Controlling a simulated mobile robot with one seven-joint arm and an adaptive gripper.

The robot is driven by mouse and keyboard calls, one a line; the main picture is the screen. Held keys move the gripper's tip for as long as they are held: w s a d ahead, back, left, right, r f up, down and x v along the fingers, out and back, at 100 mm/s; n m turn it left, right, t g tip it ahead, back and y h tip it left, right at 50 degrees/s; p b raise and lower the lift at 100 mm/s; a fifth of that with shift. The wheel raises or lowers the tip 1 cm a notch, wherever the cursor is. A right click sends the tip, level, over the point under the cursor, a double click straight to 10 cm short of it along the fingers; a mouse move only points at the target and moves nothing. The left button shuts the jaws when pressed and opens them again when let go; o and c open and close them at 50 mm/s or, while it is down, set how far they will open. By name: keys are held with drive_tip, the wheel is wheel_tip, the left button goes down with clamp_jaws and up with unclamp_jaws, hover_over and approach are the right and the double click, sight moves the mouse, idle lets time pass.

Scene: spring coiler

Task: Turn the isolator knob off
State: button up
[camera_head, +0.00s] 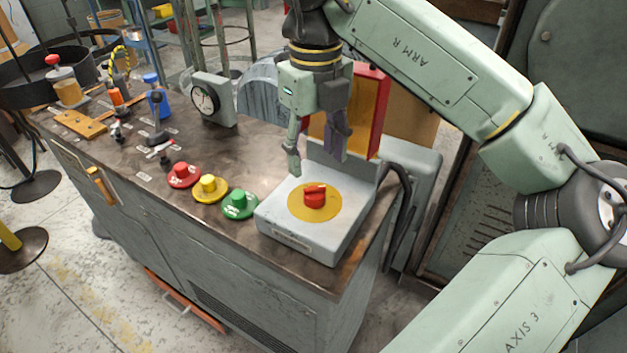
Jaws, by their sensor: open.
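The isolator knob (314,197) is red and sits on a round yellow plate (299,209) on top of a pale grey box (275,219). The box stands at the right end of the bench. My gripper (311,164) is open and points down above the back of the box. Its two fingers are apart with nothing between them. The fingertips are above and behind the knob, and I see no contact with it. The knob is in full view.
Red (184,175), yellow (210,188) and green (239,204) push buttons stand left of the box. A dial gauge (206,98) is behind them. A red-framed panel (371,110) stands behind my gripper. A black cable (403,205) runs down the bench's right side.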

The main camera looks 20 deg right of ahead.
sight(315, 188)
wheel_tip(315, 188, down, 8)
drive_tip(key=shift+r+p, duration=0.15)
drive_tip(key=shift+p, duration=0.15)
drive_tip(key=shift+c, duration=0.3)
drive_tip(key=c, duration=1.1)
